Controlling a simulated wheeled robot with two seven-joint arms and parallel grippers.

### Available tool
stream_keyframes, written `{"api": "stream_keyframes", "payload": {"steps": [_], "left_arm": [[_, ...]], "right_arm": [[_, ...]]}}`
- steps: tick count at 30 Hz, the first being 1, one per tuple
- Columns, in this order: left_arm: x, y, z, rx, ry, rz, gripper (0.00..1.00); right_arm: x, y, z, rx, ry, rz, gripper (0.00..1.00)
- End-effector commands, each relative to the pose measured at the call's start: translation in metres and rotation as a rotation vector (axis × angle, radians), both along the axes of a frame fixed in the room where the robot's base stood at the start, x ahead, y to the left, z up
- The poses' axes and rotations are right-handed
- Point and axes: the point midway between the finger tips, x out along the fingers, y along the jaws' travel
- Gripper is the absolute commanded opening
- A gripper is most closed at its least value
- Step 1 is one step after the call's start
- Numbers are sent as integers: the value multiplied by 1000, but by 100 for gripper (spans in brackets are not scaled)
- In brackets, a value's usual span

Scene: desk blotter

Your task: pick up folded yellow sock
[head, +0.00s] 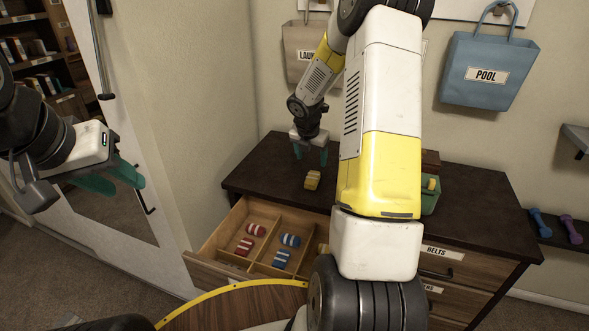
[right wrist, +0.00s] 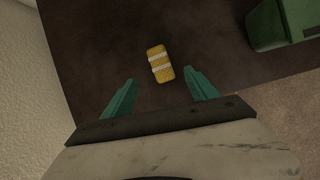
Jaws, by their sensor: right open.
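The folded yellow sock (head: 312,180) lies on the dark dresser top (head: 270,173), near its front edge. In the right wrist view the sock (right wrist: 160,63) is yellow with pale stripes and lies beyond the fingertips, roughly centred between them. My right gripper (head: 311,153) is open and empty, pointing down above the dresser top, close to the sock; its two teal fingers also show in the right wrist view (right wrist: 162,82). My left gripper (head: 128,178) is at the far left, away from the dresser, with teal fingers; its gap is hard to judge.
An open drawer (head: 208,240) with dividers holds red striped socks (head: 244,246) and blue striped socks (head: 285,250). A green bin (right wrist: 281,22) stands on the dresser to the right, partly behind my right arm. The wall (head: 190,90) is close on the left.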

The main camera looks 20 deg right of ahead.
Motion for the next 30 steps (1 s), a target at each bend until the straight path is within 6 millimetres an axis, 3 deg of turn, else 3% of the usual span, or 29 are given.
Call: {"api": "stream_keyframes", "payload": {"steps": [1, 6, 21, 30], "left_arm": [[0, 0, 0, 0, 0, 0, 36], [0, 0, 0, 0, 0, 0, 36], [0, 0, 0, 0, 0, 0, 36], [0, 0, 0, 0, 0, 0, 36]], "right_arm": [[4, -3, -14, -16, 20, 52, 67], [12, -7, -34, -46, 45, 150, 67], [28, -20, -94, -47, 47, 153, 67], [33, -22, -105, -47, 45, 152, 67]]}}
